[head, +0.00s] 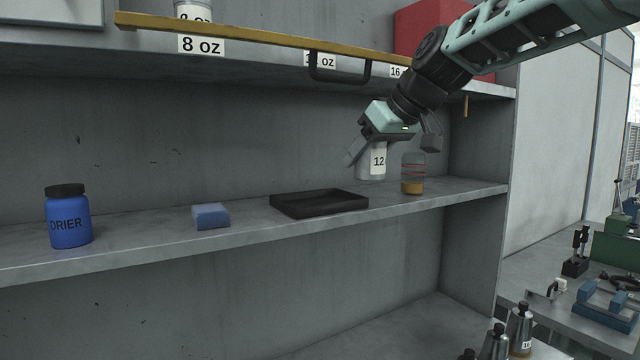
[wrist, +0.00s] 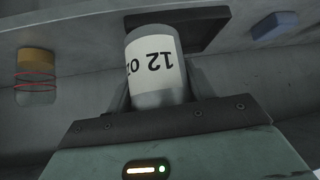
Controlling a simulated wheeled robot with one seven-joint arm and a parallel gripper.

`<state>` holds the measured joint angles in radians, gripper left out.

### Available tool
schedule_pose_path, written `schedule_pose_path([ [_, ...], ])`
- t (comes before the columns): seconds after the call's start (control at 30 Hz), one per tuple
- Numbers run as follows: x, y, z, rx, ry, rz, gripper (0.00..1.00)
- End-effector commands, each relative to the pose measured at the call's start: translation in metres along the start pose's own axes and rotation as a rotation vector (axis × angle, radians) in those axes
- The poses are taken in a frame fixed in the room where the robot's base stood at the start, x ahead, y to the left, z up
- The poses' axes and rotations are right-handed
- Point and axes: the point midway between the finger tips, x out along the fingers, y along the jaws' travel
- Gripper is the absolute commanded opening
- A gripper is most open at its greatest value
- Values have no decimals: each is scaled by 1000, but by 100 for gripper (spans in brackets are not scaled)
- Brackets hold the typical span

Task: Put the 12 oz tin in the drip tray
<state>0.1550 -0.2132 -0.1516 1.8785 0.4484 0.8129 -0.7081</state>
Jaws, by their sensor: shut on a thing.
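The 12 oz tin (head: 372,163) is a grey metal can with a white label, held up in the air by my gripper (head: 368,148). It hangs near the right end of the black drip tray (head: 318,204), which lies flat and empty on the middle shelf. In the wrist view the tin (wrist: 155,65) sits between the fingers, its label reading upside down, and part of the dark tray (wrist: 205,28) shows behind it. The fingers are largely hidden behind the tin and the gripper's body.
A clear jar with amber contents and red bands (head: 413,175) stands just right of the tin. A blue sponge-like block (head: 210,216) and a blue DRIER bottle (head: 68,216) stand left of the tray. Above is a shelf with a yellow rail (head: 260,36) and a black handle (head: 340,76).

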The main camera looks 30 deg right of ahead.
Motion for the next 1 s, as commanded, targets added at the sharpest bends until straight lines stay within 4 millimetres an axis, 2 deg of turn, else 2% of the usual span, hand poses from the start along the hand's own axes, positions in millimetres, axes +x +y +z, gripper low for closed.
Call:
schedule_pose_path([
  [0.1,30,0,-12,1,-5,-2,24],
  [0.3,68,0,-23,2,-2,0,24],
  [0.57,85,0,-28,0,1,0,24],
  [0.8,116,0,-32,2,-1,-1,24],
  [1.0,119,0,-31,1,2,1,24],
])
